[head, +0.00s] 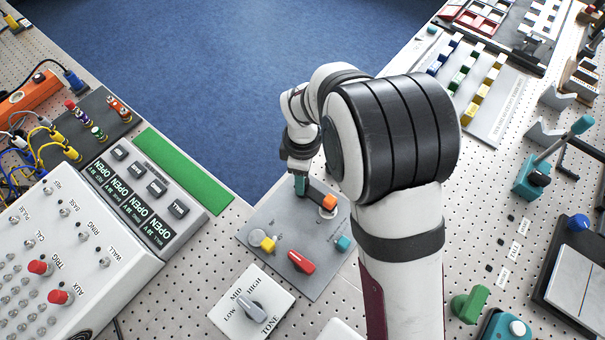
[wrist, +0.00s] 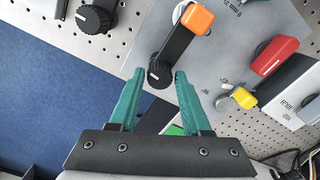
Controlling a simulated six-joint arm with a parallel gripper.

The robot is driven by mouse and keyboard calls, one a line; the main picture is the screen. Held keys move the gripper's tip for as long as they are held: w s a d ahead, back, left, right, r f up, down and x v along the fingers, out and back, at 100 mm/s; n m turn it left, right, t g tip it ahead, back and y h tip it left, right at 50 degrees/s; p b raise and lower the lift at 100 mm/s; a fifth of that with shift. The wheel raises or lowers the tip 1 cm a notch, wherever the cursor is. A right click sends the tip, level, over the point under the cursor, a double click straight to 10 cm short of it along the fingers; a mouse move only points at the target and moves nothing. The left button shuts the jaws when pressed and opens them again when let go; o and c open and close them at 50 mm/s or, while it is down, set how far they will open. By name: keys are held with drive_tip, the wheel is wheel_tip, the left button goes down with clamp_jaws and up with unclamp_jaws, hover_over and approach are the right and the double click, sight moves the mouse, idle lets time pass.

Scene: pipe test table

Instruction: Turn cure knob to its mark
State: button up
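My gripper (wrist: 160,74) is open, its teal fingertips on either side of a round black knob (wrist: 160,73) with a white pointer line. Small gaps show between knob and fingers. No "cure" label is readable. A black bar with an orange end (wrist: 197,19) runs up beside the knob. In the head view my gripper (head: 300,186) is at the far edge of this grey panel (head: 285,232), and the knob is mostly hidden.
The panel also carries a red handle (head: 301,262), a yellow handle (head: 267,244) and a teal handle (head: 343,243). A TONE knob (head: 250,302) stands in front. Another black knob (wrist: 97,18) is beyond the panel. The switch box (head: 60,250) is left.

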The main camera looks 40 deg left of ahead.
drive_tip(key=shift+o, duration=1.2)
wheel_tip(320, 180, up, 16)
drive_tip(key=shift+f, duration=0.1)
drive_tip(key=d+r+m, duration=0.3)
drive_tip(key=d+m, duration=0.6)
drive_tip(key=d, duration=0.4)
drive_tip(key=s+d+f+m+y, duration=0.1)
drive_tip(key=s+d+f+m, duration=0.1)
drive_tip(key=s+d+m, duration=1)
drive_tip(key=d+m, duration=0.4)
drive_tip(key=m, duration=0.3)
drive_tip(key=shift+d+f+m+y, duration=0.3)
drive_tip(key=shift+f+m+y, duration=0.05)
drive_tip(key=shift+m+y, duration=0.05)
